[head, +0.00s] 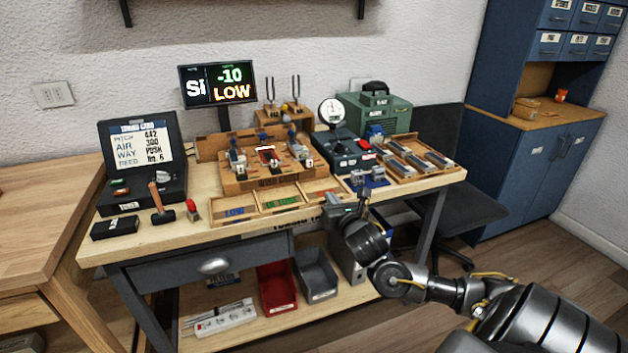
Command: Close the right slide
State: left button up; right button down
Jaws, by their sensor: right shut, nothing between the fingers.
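A wooden fixture (262,183) with small metal and blue-topped parts stands in the middle of the bench. Its right-hand part (301,152) is probably the right slide, but it is too small to tell how far it stands open. A red-framed piece (266,154) sits at the fixture's middle. My right gripper (363,198) is shut and empty at the bench's front edge, to the right of and nearer than the fixture, apart from it. My left gripper is out of view.
A display (217,84) reading "-10 LOW" stands behind the fixture. A sorting tray (250,220) lies in front of it. A dial gauge (332,112), a green machine (375,112) and a wooden rack (418,158) stand to the right.

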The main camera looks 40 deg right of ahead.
aim_at(311, 163)
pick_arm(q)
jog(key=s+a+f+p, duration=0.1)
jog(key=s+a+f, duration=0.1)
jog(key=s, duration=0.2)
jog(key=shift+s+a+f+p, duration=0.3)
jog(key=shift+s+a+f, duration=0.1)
pick_arm(e)
jog(key=shift+n+t, duration=0.3)
jog(key=shift+n, duration=0.5)
jog(key=x, duration=0.4)
jog(key=r+x, duration=0.1)
jog(key=x, duration=0.4)
jog(key=r+x, duration=0.1)
jog(key=x, duration=0.4)
jog(key=shift+a+r, duration=0.1)
jog(key=shift+r, duration=0.05)
